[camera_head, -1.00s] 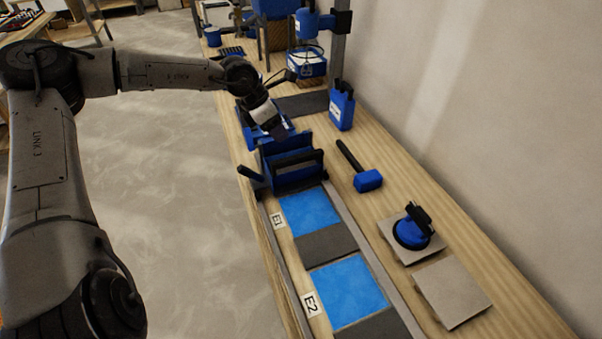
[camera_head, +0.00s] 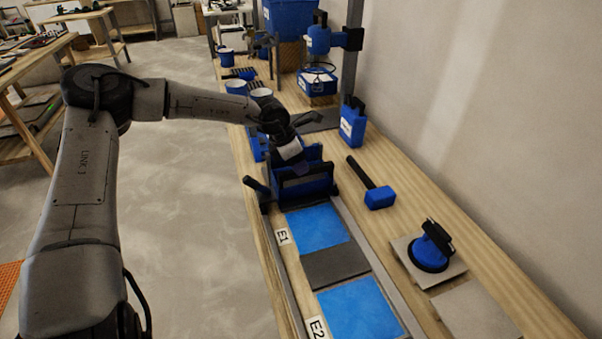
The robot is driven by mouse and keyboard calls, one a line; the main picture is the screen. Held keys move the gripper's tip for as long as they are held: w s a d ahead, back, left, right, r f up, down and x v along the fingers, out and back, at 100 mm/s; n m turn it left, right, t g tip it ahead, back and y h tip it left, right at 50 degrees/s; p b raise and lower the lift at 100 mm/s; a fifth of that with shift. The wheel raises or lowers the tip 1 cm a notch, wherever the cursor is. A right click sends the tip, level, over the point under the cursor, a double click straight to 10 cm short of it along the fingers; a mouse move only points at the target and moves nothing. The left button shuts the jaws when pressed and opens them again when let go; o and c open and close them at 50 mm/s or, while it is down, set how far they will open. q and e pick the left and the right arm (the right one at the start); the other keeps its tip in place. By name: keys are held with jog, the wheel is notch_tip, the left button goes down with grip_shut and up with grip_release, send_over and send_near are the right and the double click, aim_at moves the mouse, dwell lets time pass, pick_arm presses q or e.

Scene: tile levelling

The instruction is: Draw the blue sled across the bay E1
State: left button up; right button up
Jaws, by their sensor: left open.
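The blue sled (camera_head: 306,187) sits across the rails at the far end of bay E1, with a dark handle bar on top and a dark grip sticking out at its left. Bay E1 (camera_head: 318,227) is a bright blue patch just in front of the sled, beside the E1 label (camera_head: 283,237). My left gripper (camera_head: 301,166) is over the back part of the sled, pointing down and open; its fingertips are partly hidden, and I cannot tell whether they touch the sled. My right gripper is not in view.
Bay E2 (camera_head: 360,309) lies nearer, past a grey strip (camera_head: 335,266). On the right are a blue mallet (camera_head: 379,198), a suction lifter (camera_head: 430,252) on a grey tile, and another tile (camera_head: 475,312). A blue bottle (camera_head: 353,124) stands behind.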

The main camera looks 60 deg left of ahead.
pick_arm(q)
jog(key=shift+b+x, duration=0.5)
jog(key=shift+x, duration=0.8)
jog(key=shift+c, duration=0.3)
grip_shut()
